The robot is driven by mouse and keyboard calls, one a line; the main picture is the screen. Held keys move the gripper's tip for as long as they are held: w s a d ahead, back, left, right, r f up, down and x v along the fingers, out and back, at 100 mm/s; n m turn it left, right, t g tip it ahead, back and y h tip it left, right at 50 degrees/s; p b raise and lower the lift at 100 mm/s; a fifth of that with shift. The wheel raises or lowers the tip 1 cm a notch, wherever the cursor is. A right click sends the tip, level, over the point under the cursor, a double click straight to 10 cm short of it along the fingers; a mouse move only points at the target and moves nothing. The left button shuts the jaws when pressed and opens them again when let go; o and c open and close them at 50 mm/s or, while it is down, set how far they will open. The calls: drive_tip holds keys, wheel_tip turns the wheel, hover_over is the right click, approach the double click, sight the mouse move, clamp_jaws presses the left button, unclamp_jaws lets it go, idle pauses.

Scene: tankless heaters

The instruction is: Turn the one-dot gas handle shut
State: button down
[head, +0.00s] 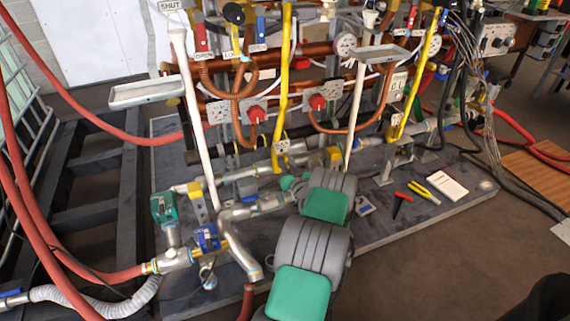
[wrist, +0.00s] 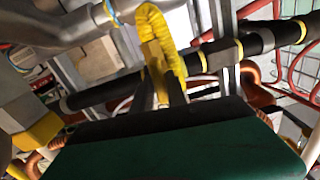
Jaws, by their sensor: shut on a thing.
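In the wrist view, my gripper (wrist: 168,95) reaches up from its dark and green body, and its two narrow fingers are closed on a flat yellow handle (wrist: 152,58). The handle stands right beside a ribbed yellow pipe (wrist: 160,25). I cannot make out a dot on it. In the head view, my grey and green arm covers the fingers. A yellow pipe (head: 283,90) comes down left of my arm, with a small marked tag (head: 282,146) near its lower end. A second yellow pipe (head: 420,75) stands to the right.
A metal pipe run (head: 245,175) crosses behind my arm. A blue-handled valve (head: 208,238) and a green-topped valve (head: 163,207) stand at left. White posts and copper pipes crowd the rack. Red and yellow tools (head: 423,193) and a white card (head: 447,188) lie on the grey base at right.

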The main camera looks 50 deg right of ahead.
drive_tip(key=m+b, duration=0.2)
drive_tip(key=m, duration=0.1)
drive_tip(key=shift+f, duration=0.15)
drive_tip(key=shift+s+d+m+b, duration=0.15)
drive_tip(key=shift+m+b, duration=0.65)
drive_tip(key=shift+m, duration=1.4)
drive_tip(key=c, duration=1.4)
unclamp_jaws()
drive_tip(key=shift+c, duration=0.2)
drive_tip(key=p+v, duration=0.1)
drive_tip(key=v, duration=0.6)
drive_tip(key=shift+s+a+p, duration=0.2)
drive_tip(key=shift+s+p, duration=0.1)
drive_tip(key=shift+p, duration=0.1)
